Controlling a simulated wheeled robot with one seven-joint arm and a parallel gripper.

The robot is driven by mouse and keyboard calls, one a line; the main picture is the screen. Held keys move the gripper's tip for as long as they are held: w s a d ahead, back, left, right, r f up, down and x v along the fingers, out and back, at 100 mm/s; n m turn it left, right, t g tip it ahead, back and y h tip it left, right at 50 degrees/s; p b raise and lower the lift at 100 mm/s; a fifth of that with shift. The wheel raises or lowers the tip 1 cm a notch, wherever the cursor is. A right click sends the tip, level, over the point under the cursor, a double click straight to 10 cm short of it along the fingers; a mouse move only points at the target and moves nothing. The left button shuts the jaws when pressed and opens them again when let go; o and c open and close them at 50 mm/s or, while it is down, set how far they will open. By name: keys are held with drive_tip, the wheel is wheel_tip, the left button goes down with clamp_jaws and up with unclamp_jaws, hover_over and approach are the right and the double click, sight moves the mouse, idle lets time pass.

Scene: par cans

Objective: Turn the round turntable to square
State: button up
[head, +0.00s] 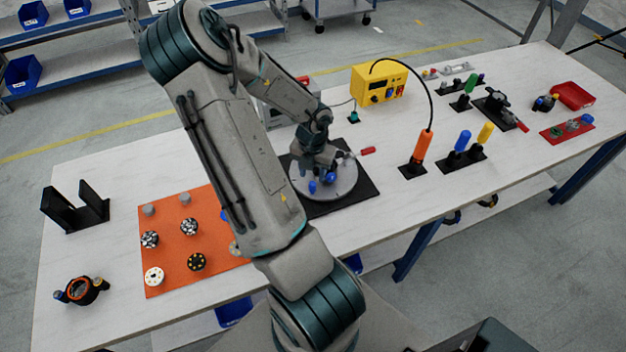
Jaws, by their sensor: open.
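The round grey turntable (343,188) sits on a black square base (368,200) near the middle of the table. Blue parts (312,187) stand on its disc. A red-tipped handle (367,151) shows at its far right side. My gripper (324,172) is above the disc, pointing down, close to the blue parts. The jaws are small here, and my wrist hides part of the disc. I cannot tell whether the fingers touch anything.
An orange mat (165,265) with several round parts lies left. A yellow box (379,83) is behind the turntable. An orange-handled tool (422,146) and blue and yellow handles (486,134) stand right. A red tray (573,95) lies far right.

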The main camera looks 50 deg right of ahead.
wheel_tip(320, 180, up, 8)
drive_tip(key=shift+r+p, duration=0.15)
drive_tip(key=shift+p, duration=0.2)
idle(0.4)
drive_tip(key=w+a+r+n+t+y+b, duration=0.15)
drive_tip(key=a+r+n, duration=0.25)
drive_tip(key=a+n, duration=0.6)
drive_tip(key=w+a+r+n+y, duration=0.1)
drive_tip(key=a+r+n+y, duration=0.15)
drive_tip(key=a+n, duration=0.7)
drive_tip(key=s+a+r+n+t+h+b, duration=0.1)
drive_tip(key=s+a+r+n, duration=0.3)
drive_tip(key=n, duration=1.1)
drive_tip(key=s+a+r+n+t+h+b, duration=0.1)
drive_tip(key=s+a+r+n+h, duration=0.2)
drive_tip(key=n, duration=1.2)
wheel_tip(320, 180, up, 3)
drive_tip(key=s+a, duration=0.1)
drive_tip(key=a, duration=0.1)
drive_tip(key=shift+a, duration=0.3)
